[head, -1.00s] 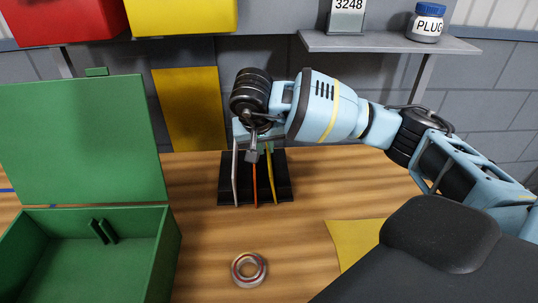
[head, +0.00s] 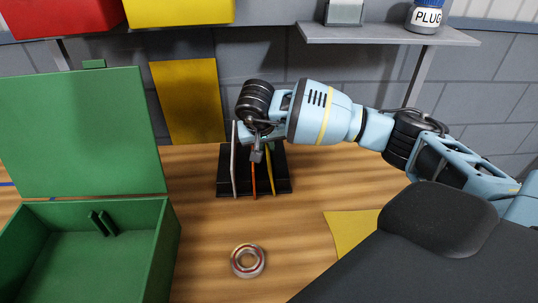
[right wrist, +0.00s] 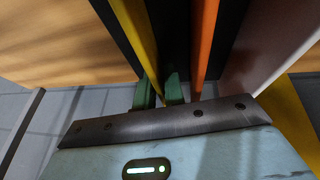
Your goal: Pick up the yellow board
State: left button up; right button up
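The yellow board (head: 270,174) stands upright in a black rack (head: 283,185) on the table, at the right of an orange board (head: 254,178) and a pale board (head: 234,165). My right gripper (head: 266,148) is over the rack at the yellow board's upper part; its wrist partly hides the boards. In the right wrist view the two green fingers (right wrist: 159,91) stand a little apart, with the yellow board (right wrist: 137,35) running down between them. A narrow dark gap shows beside the right finger; firm contact cannot be seen. My left gripper is not in view.
An open green box (head: 160,240) stands at the left. A ring-shaped bearing (head: 248,260) lies in front of the rack. A yellow sheet (head: 352,228) lies at the right. A shelf (head: 390,36) hangs behind the arm. The table around the bearing is clear.

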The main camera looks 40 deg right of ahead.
jog(key=shift+w+d+f, duration=0.15)
jog(key=shift+d+f, duration=0.05)
jog(key=shift+f, duration=0.45)
jog(key=shift+c, duration=0.3)
grip_shut()
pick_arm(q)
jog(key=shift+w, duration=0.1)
pick_arm(e)
jog(key=shift+r, duration=0.15)
